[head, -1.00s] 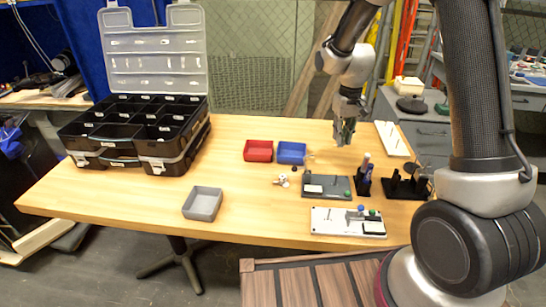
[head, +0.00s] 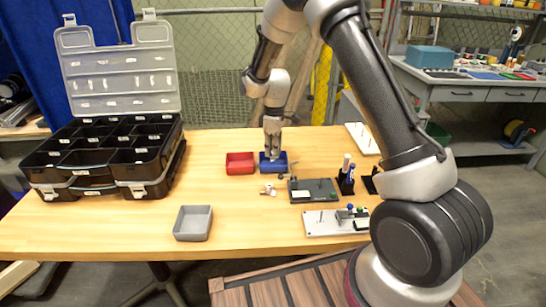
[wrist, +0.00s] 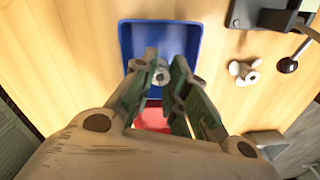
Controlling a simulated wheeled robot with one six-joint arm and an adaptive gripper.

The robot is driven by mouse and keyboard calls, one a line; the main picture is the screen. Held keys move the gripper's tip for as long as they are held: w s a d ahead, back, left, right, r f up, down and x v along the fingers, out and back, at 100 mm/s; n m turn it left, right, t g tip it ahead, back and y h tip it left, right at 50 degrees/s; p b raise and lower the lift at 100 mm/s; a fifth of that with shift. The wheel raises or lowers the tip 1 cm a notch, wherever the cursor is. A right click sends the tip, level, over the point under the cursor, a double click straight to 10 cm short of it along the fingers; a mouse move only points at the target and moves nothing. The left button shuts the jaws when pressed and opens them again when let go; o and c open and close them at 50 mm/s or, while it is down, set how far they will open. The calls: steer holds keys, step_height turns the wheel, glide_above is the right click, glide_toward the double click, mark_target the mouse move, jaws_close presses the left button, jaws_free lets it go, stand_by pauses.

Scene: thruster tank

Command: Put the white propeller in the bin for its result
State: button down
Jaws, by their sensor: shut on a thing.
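A small pale, greyish-white propeller (wrist: 160,74) is held between the fingertips of my gripper (wrist: 164,70) in the wrist view, over the blue bin (wrist: 189,38). In the head view my gripper (head: 272,150) points down at the blue bin (head: 281,168), and its fingers hide part of that bin. The held propeller cannot be made out there. The red bin (head: 240,165) stands just left of the blue one; part of it shows between my fingers in the wrist view (wrist: 152,117). Whether the propeller touches the blue bin's floor cannot be told.
Another white propeller (wrist: 243,72) lies on the table right of the blue bin. A dark fixture (head: 312,190), a white fixture board (head: 330,223) and a marker holder (head: 347,182) stand further right. A grey tray (head: 193,223) is at the front left, beside a black organizer case (head: 110,165).

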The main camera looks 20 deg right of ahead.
steer(key=shift+f, duration=1.45)
steer(key=shift+f, duration=0.1)
steer(key=c, duration=1.4)
jaws_free()
